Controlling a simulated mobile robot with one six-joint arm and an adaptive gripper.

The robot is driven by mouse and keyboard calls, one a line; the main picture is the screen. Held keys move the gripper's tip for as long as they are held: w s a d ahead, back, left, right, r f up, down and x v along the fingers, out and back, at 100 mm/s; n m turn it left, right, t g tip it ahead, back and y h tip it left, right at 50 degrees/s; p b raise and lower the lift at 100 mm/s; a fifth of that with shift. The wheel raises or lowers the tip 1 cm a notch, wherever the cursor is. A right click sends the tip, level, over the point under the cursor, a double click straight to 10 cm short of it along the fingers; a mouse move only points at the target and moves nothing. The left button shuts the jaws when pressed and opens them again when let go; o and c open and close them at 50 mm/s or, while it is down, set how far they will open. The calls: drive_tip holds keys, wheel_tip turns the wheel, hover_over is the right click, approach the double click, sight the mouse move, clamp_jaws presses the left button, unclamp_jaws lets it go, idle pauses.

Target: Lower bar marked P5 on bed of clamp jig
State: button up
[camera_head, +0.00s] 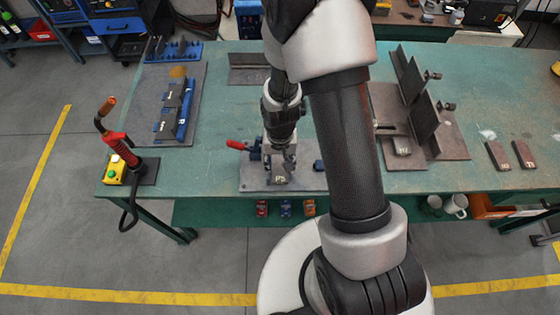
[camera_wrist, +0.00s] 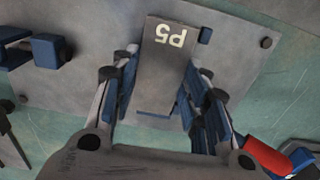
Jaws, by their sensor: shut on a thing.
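The grey bar marked P5 (camera_wrist: 165,65) lies between the two blue-padded fingers of my gripper (camera_wrist: 158,98) in the wrist view. My gripper is shut on it, and its marked end points away from my palm. In the head view my gripper (camera_head: 280,160) points down at the clamp jig (camera_head: 252,183), and the bar (camera_head: 280,179) shows only small below it. The jig has a grey base plate, blue blocks and a red-handled clamp (camera_head: 238,145) at its left. The bar is over the plate; I cannot tell whether it touches the bed.
A red torch on a stand (camera_head: 119,145) is at the left table edge. A plate with blue fixtures (camera_head: 147,125) lies back left. An angled steel fixture (camera_head: 450,142) stands to the right, with two dark bars (camera_head: 498,155) beyond. My arm hides the table's middle.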

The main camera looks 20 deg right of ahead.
drive_tip(key=o, duration=1.1)
wheel_tip(320, 180, up, 12)
idle(0.4)
drive_tip(key=s+r+n+t, duration=0.1)
drive_tip(key=s+r+t, duration=0.1)
drive_tip(key=s+r, duration=0.5)
drive_tip(key=s+r+n+t, duration=0.2)
drive_tip(key=s+r, duration=0.6)
drive_tip(key=r, duration=0.6)
drive_tip(key=shift+r+n+t, duration=0.15)
drive_tip(key=shift+n+t, duration=0.15)
